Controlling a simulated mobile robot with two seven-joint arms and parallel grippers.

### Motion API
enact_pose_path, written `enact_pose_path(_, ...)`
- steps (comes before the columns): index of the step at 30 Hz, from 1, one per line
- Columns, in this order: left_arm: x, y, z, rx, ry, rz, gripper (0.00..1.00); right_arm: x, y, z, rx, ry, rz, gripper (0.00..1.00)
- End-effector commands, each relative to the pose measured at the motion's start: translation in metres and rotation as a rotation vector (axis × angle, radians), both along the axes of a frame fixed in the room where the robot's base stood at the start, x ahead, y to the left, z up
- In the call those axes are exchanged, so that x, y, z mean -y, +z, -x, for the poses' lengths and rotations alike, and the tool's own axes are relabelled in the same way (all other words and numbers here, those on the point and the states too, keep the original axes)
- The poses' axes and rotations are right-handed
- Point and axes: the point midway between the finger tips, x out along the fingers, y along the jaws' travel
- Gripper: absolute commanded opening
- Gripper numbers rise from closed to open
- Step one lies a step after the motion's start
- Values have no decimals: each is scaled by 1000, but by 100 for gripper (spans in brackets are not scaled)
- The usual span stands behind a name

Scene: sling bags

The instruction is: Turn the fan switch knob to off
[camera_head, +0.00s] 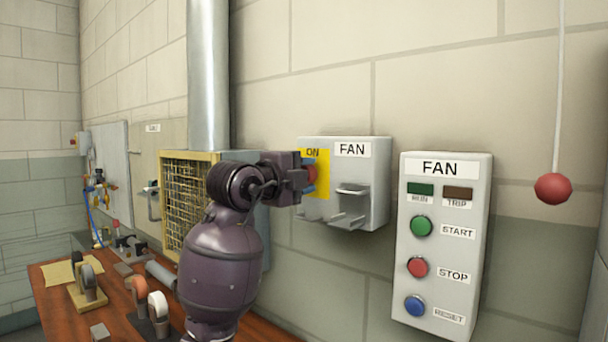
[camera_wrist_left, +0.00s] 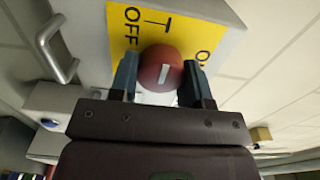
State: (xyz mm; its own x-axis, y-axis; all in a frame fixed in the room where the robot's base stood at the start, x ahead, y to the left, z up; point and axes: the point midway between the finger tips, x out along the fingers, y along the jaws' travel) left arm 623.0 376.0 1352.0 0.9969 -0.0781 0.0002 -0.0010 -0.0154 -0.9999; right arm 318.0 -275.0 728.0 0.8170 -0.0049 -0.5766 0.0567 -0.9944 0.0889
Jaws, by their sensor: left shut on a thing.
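The fan switch knob (camera_wrist_left: 160,66) is a round red knob with a white bar mark. It sits on a yellow plate (camera_wrist_left: 200,22) lettered OFF at left and partly hidden ON at right in the left wrist view. The white bar stands nearly upright there, slightly tilted. My left gripper (camera_wrist_left: 160,82) is shut on the knob, one finger on each side. In the head view my left gripper (camera_head: 304,180) hides most of the knob (camera_head: 312,174); the word ON shows above it on the plate (camera_head: 323,184).
Further right is a FAN panel (camera_head: 407,250) with green, red and blue buttons. A red ball (camera_head: 553,188) hangs on a cord. A wooden bench (camera_head: 115,300) with tools and a mesh cage (camera_head: 185,200) are left.

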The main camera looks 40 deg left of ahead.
Motion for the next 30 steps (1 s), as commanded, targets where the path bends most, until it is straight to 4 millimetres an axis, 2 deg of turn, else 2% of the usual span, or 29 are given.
enact_pose_path(2,0,-1,0,-2,0,2,20,0,1,-1,3,0,0,43)
enact_pose_path(3,0,-1,0,-2,0,2,50,0,1,-2,4,0,0,43)
enact_pose_path(7,0,-1,0,-2,0,1,69,-1,2,-3,7,1,-1,43)
enact_pose_path(15,0,0,1,-1,0,0,69,-3,3,-5,10,-4,-8,43)
enact_pose_path(19,-1,1,8,1,0,-1,69,-4,4,-5,13,-6,-11,43)
enact_pose_path(23,-3,1,27,1,2,-2,69,-4,7,-6,17,-7,-11,43)
enact_pose_path(30,-6,2,71,3,1,-1,69,-3,10,-4,17,-6,-9,43)
